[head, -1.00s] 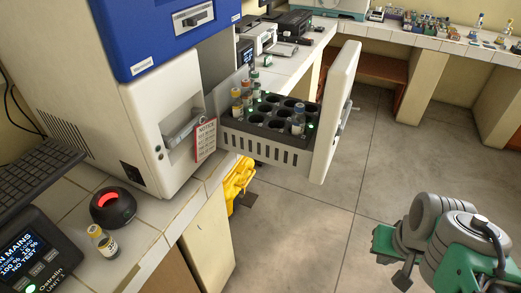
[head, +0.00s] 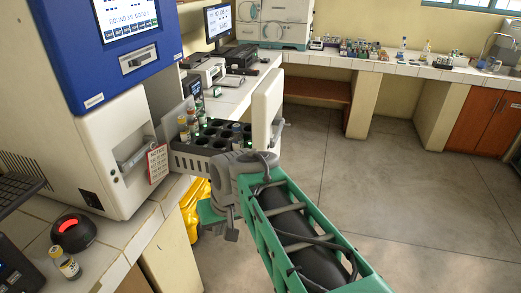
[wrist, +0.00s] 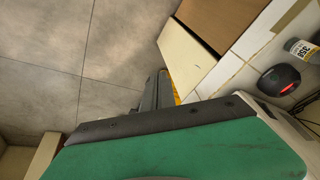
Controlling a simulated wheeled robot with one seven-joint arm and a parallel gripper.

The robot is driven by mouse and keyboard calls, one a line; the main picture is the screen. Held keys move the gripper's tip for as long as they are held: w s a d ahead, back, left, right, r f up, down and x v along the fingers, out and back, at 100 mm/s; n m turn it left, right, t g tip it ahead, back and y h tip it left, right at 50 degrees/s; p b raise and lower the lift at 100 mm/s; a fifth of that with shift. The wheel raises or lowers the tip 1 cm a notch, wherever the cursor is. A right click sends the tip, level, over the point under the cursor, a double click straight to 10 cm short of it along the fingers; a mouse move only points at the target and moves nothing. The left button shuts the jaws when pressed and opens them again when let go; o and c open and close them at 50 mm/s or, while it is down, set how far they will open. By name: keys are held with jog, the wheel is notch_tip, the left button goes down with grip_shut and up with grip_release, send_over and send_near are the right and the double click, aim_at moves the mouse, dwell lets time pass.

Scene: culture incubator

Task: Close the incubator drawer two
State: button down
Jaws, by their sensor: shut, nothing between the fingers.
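The incubator (head: 75,125), white with a blue upper part, stands at the left in the head view. One drawer (head: 185,163) is pulled out to its right, its white front (head: 267,108) standing upright well clear of the body. Its black rack (head: 215,132) holds several vials. I cannot read a drawer number. My green and grey arm reaches up from the lower right, and its wrist overlaps the drawer's lower right in the picture. My gripper (wrist: 157,90) is shut and empty, pointing down in the wrist view. Contact with the drawer cannot be told.
A red-lit round device (head: 73,233) and an amber vial (head: 65,264) stand on the tiled bench at lower left. A notice tag (head: 157,164) hangs by the incubator. A yellow object (head: 193,205) is below the drawer. Open floor (head: 400,200) lies to the right.

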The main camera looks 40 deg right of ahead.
jog(key=d+r+m+t+p, duration=0.25)
jog(key=d+r, duration=0.55)
jog(key=d, duration=0.5)
jog(key=d+r+m+t+p, duration=0.1)
jog(key=d+r+m+p, duration=0.45)
jog(key=d, duration=0.85)
jog(key=w+a+f+n, duration=0.1)
jog(key=w+a+f, duration=0.1)
jog(key=w+f, duration=0.4)
jog(key=w, duration=0.2)
jog(key=shift+w+a+f+h, duration=0.25)
jog(key=shift+w+a+h, duration=0.1)
jog(key=shift+h, duration=0.05)
